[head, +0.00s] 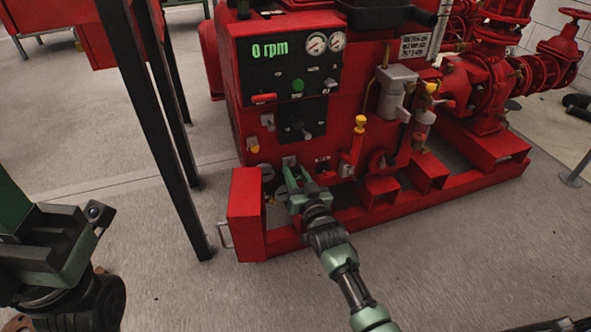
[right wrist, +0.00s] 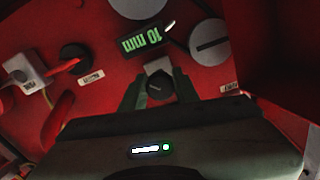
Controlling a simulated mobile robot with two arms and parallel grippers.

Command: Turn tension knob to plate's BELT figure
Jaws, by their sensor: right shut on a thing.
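The tension knob (right wrist: 158,88) is a small dark round knob on the red panel in the right wrist view. My right gripper (right wrist: 159,80) is shut on it, one finger on each side. A green display (right wrist: 146,39) just beyond reads 10 mm. In the head view my right gripper (head: 294,178) reaches the low front of the red pumpset, and the knob is hidden there. A white plate (head: 412,46) with dark lettering sits at the upper right of the set; its text is too small to read. Part of my left arm shows at the left, its fingers out of view.
The control panel (head: 290,75) reads 0 rpm. A red box (head: 246,205) juts out left of my right gripper. A dark-legged red stand (head: 150,130) rises at left. In the right wrist view a slotted grey disc (right wrist: 210,45) is near the knob. The front floor is clear.

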